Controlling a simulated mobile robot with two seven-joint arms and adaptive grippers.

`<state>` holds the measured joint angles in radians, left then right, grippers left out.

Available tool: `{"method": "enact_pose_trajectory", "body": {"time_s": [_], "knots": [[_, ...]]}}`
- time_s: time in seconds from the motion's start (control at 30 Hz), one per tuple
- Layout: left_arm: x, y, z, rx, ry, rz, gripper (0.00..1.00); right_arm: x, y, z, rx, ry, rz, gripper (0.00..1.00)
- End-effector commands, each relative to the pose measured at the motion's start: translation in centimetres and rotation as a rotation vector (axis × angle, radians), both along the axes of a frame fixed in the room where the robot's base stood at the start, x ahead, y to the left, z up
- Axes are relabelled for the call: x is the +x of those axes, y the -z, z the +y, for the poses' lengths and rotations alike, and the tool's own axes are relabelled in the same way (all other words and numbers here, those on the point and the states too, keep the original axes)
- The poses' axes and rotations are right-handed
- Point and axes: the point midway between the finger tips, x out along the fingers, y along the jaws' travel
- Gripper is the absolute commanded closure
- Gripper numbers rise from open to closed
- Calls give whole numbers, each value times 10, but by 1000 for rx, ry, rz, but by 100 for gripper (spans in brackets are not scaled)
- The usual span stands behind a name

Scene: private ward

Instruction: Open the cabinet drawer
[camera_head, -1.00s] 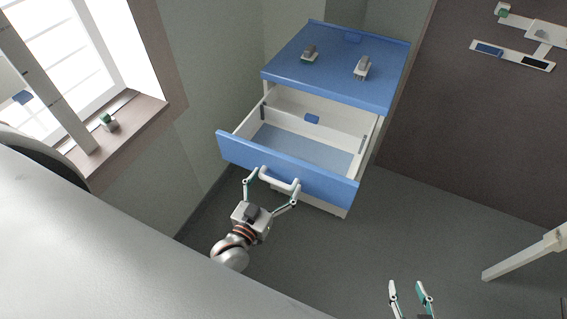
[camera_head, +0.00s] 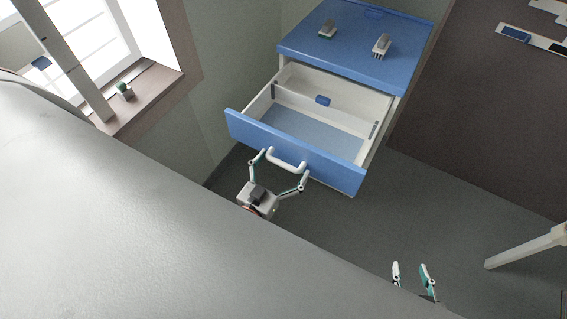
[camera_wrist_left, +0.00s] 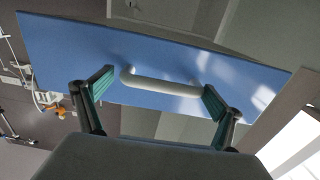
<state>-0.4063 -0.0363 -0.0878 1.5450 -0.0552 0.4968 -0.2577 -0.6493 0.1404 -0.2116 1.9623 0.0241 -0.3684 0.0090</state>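The cabinet (camera_head: 345,52) has a blue top and a drawer (camera_head: 292,150) with a blue front. The drawer is pulled well out, and its pale inside looks empty. A white bar handle (camera_head: 287,161) is on its front. My left gripper (camera_head: 281,166) is open at the handle, with one finger near each end. In the left wrist view the handle (camera_wrist_left: 160,84) lies between the spread fingers; I cannot tell whether they touch it. My right gripper (camera_head: 413,274) is open and empty at the bottom right, away from the cabinet.
Two small objects stand on the cabinet top, one at the left (camera_head: 327,30) and one at the right (camera_head: 381,45). A large grey surface (camera_head: 150,220) fills the lower left. A white post (camera_head: 525,248) is at the right. Open floor (camera_head: 430,205) lies right of the drawer.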

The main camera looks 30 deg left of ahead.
Motion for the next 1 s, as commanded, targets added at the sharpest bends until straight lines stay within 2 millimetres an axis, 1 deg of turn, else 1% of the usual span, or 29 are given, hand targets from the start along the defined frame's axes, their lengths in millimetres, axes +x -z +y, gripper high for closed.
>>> {"method": "enact_pose_trajectory", "body": {"time_s": [0.07,0.17,0.27,0.5,0.6,0.7,0.83,1.0], "knots": [[-2,0,1,1,-1,0,6,0,-1,-1,-1,0,-1,60],[-11,0,1,1,-1,1,6,0,-1,0,0,-1,-1,60],[-26,1,2,0,-1,2,6,0,0,0,0,0,-1,60],[-76,1,3,0,0,4,6,0,0,1,1,0,-1,60],[-94,1,3,1,1,3,6,0,0,1,2,0,0,60],[-107,0,3,0,1,2,6,0,0,1,2,0,0,60],[-117,0,3,-1,1,1,6,0,0,1,2,0,0,60],[-120,-1,3,0,1,0,6,0,0,1,2,0,0,60]]}}
